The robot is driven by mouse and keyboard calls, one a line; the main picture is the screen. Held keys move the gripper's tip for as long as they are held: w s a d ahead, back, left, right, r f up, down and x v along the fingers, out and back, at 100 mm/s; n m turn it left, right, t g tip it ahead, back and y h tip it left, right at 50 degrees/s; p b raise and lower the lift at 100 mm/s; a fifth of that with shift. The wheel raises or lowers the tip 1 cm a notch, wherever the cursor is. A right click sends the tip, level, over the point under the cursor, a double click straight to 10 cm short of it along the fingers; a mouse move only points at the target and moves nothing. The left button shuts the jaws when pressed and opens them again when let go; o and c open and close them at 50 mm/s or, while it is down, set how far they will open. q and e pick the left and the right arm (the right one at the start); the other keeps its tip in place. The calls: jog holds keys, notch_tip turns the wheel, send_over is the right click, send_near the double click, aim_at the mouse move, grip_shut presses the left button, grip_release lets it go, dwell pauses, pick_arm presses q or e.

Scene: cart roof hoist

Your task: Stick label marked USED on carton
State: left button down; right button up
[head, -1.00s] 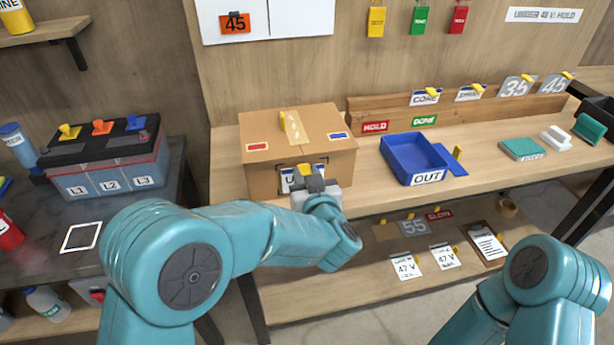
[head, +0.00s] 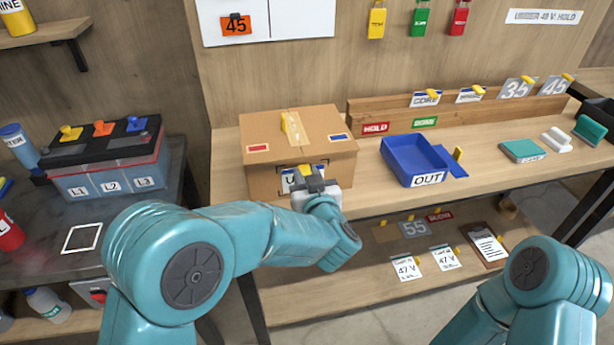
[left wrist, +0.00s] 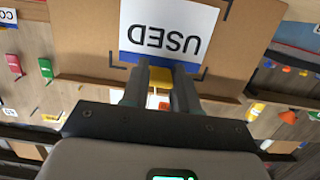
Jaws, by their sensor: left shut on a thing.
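The brown carton (head: 270,150) stands on the wooden bench, closed with tape on top. A white label with a blue edge, marked USED (left wrist: 170,30), is at its front face, inside black corner marks; in the head view only part of the label (head: 289,181) shows. My left gripper (head: 314,182) is in front of the carton's front face. In the left wrist view its fingers (left wrist: 160,90) are shut on the label's yellow tab (left wrist: 159,102). Whether the label touches the carton everywhere I cannot tell. My right gripper is out of view.
A blue tray marked OUT (head: 410,158) stands right of the carton. A battery (head: 105,160) sits on the dark bench at left. Several tabbed signs stand on the wooden rail (head: 365,112). Cards and a clipboard (head: 486,246) lie on the lower shelf.

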pick_arm(q)
jog(key=shift+w, duration=0.1)
dwell(0.8)
jog(key=shift+c, duration=1.5)
grip_release()
jog(key=f+v, duration=0.1)
jog(key=v, duration=0.6)
